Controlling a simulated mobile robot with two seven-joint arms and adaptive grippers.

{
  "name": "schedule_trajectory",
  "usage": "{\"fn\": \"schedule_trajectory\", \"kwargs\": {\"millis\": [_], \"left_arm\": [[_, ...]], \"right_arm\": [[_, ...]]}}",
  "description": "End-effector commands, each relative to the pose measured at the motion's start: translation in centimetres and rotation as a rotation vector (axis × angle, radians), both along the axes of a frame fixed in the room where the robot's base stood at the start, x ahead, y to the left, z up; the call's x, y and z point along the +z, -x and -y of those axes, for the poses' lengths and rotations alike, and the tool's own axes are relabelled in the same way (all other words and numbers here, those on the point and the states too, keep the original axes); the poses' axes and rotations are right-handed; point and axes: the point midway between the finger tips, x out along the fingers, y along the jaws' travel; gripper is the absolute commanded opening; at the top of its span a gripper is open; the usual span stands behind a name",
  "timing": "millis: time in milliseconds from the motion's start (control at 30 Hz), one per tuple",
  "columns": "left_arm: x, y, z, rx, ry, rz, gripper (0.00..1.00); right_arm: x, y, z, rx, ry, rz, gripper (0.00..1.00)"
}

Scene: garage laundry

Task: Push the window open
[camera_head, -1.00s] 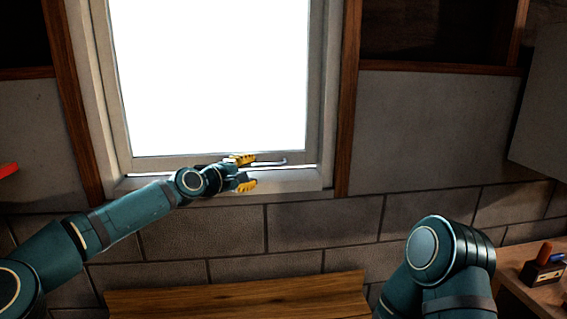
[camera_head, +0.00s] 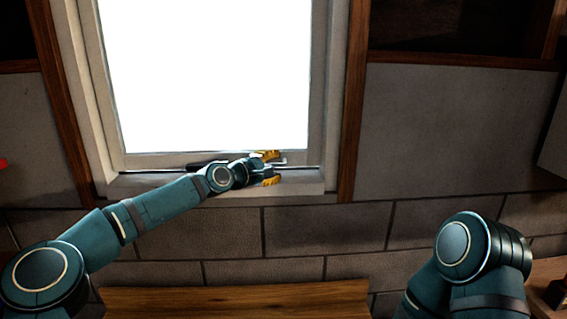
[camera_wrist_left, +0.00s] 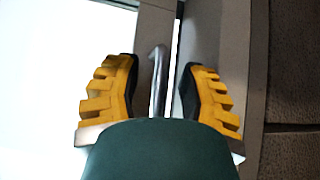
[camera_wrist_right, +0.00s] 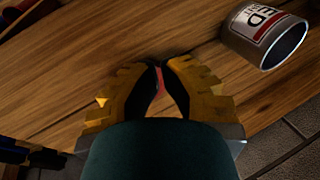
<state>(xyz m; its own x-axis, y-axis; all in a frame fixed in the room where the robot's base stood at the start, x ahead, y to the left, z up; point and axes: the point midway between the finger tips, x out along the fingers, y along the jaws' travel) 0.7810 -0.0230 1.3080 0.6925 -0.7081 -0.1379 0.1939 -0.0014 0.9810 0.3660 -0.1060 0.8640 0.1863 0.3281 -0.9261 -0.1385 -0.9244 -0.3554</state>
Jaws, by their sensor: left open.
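The window (camera_head: 210,75) has a pale sash frame with bright glass. A slim metal handle (camera_wrist_left: 158,75) is on its bottom rail in the left wrist view. My left gripper (camera_head: 268,168) is at the sash's lower edge in the head view. It is open, with one yellow finger on each side of the handle; contact is not clear. A bright strip shows between sash and outer frame in the left wrist view. My right gripper (camera_wrist_right: 163,70) has its fingertips drawn close together above a wooden top; a small red bit shows between them.
A wooden top (camera_head: 240,300) lies below the window. Wooden posts (camera_head: 354,100) flank the window. A block wall (camera_head: 320,230) runs below the sill.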

Motion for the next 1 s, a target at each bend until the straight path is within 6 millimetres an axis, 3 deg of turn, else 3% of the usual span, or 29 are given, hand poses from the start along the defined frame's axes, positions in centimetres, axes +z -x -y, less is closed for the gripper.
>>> {"fn": "schedule_trajectory", "kwargs": {"millis": [533, 567, 667, 1000], "left_arm": [[-0.2, -0.15, -0.04, 0.002, 0.0, -0.001, 0.41], [-0.19, -0.16, -0.04, 0.002, 0.0, -0.001, 0.37], [-0.19, -0.15, -0.03, 0.002, 0.0, -0.001, 0.02], [-0.16, -0.16, -0.01, 0.001, 0.001, 0.0, 0.0]], "right_arm": [[0.12, 0.01, 0.0, 0.0, 0.0, 0.0, 0.0], [0.12, 0.01, 0.0, 0.0, 0.0, 0.0, 0.0], [0.12, 0.01, 0.0, 0.0, 0.0, 0.0, 0.0], [0.12, 0.01, 0.0, 0.0, 0.0, 0.0, 0.0]]}}
